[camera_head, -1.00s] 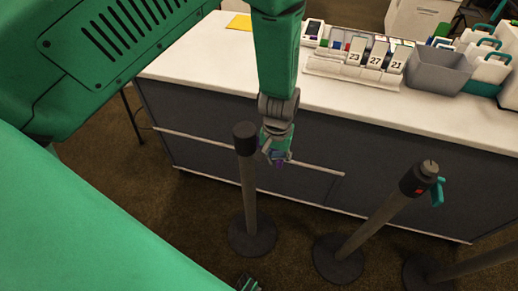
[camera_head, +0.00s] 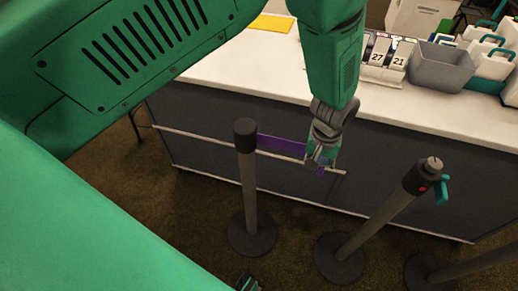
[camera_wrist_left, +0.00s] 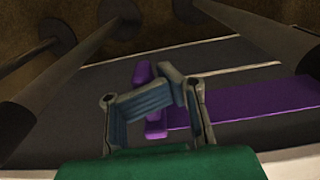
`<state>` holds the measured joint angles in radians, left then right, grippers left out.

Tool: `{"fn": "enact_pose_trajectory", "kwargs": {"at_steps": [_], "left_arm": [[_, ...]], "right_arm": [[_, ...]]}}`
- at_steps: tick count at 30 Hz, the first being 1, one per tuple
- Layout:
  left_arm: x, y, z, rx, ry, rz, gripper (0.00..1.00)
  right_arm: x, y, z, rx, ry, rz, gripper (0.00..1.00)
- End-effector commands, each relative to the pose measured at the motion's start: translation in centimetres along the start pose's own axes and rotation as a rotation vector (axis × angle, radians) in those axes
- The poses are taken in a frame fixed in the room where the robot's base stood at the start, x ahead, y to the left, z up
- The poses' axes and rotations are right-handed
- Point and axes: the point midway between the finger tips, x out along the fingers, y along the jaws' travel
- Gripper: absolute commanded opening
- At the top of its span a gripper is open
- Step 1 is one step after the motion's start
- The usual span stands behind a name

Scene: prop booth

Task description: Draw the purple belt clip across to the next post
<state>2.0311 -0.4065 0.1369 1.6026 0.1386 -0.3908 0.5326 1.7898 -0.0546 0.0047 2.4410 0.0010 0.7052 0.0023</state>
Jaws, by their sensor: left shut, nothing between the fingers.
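A purple belt (camera_head: 282,143) stretches from the head of the dark left post (camera_head: 246,165) to my left gripper (camera_head: 321,160), in front of the counter panel. In the left wrist view the belt (camera_wrist_left: 255,103) runs in from the right to the purple clip (camera_wrist_left: 143,74), at the fingertips of my left gripper (camera_wrist_left: 165,88). The fingers are shut, with the clip beside and partly behind them; its exact contact is hidden. Another post (camera_head: 385,213), with a black head, red mark and teal clip (camera_head: 440,191), leans in the picture right of the gripper. My right gripper is not identifiable.
The white counter (camera_head: 215,75) runs behind the posts. A grey bin (camera_head: 440,65) and number cards (camera_head: 388,57) stand on it. A round post base (camera_head: 425,272) shows at the lower right. There is open carpet between the two nearer posts.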

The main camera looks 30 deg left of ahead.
Motion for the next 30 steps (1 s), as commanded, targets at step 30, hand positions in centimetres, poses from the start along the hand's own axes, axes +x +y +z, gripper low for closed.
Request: {"fn": "enact_pose_trajectory", "kwargs": {"at_steps": [30], "left_arm": [[0.3,11.7,0.1,0.008,0.009,0.004,0.0]], "right_arm": [[10.0,-0.1,0.6,0.0,0.0,0.0,0.4]]}}
